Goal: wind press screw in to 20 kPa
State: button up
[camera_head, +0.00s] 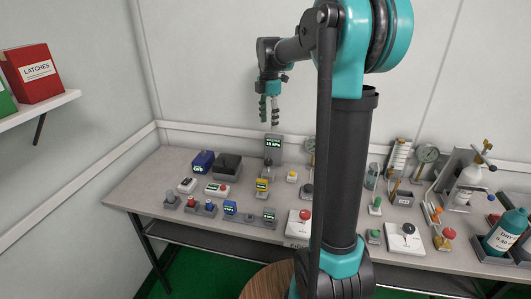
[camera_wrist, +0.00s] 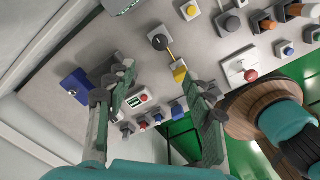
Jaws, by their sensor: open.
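A grey upright display (camera_head: 273,143) marked MASTER shows a small green kPa reading at the back of the bench; its digits are too small to read surely. A dark round knob (camera_head: 267,169) stands in front of it and may be the press screw. In the wrist view a dark round knob (camera_wrist: 158,42) sits on a pale base, with a yellow tester (camera_wrist: 180,74) close by. My gripper (camera_head: 268,119) hangs above the back of the bench, open and empty, apart from everything. In the wrist view my gripper (camera_wrist: 161,80) has its fingers wide apart.
The bench (camera_head: 148,187) holds several small testers, a blue box (camera_head: 203,161) and a red-button box (camera_head: 304,217). The bench's left end is clear.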

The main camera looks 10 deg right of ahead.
aim_at(268, 161)
notch_tip(268, 161, down, 17)
jog(key=shift+f, duration=0.15)
dwell(0.4)
jog(key=c, duration=1.2)
